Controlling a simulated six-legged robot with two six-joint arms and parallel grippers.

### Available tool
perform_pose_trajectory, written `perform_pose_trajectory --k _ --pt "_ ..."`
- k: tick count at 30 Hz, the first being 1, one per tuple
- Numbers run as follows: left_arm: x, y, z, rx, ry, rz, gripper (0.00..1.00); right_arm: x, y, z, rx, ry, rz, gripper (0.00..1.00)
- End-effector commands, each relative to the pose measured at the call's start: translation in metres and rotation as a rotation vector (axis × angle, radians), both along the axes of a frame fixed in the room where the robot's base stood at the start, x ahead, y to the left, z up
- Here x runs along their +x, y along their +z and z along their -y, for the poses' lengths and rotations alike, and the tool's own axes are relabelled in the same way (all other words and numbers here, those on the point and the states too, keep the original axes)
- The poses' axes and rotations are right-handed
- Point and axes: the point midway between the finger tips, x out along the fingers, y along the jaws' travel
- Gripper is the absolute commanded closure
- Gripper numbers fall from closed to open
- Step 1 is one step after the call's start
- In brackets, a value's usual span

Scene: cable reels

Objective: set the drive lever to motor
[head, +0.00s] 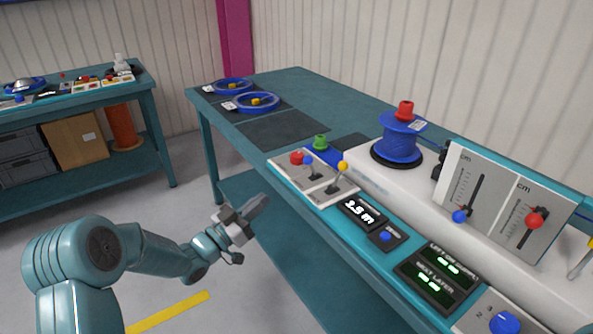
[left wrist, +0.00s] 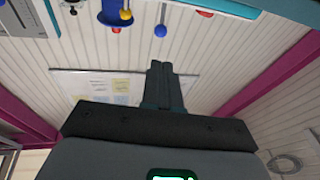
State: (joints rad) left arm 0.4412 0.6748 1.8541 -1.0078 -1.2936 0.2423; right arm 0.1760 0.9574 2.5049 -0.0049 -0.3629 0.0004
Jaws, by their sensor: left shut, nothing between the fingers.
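My right gripper is out of view.
A length display (head: 362,211) reads about 1.5 m. A blue reel (head: 400,145) and a slider panel (head: 500,200) stand farther right. The floor around my left arm is clear.

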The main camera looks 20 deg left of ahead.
Motion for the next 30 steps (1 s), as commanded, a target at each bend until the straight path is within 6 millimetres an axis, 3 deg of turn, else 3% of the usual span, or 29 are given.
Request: perform_pose_trajectory --k 18,24,30 --pt "0.102 0.027 0.051 -0.001 -0.002 -0.001 1.0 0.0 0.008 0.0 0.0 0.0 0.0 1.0" --pt "0.117 0.031 0.058 -0.001 0.0 0.0 1.0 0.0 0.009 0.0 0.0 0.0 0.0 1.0" --pt "0.119 0.032 0.059 -0.001 0.0 -0.002 1.0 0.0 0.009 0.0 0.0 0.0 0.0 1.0"
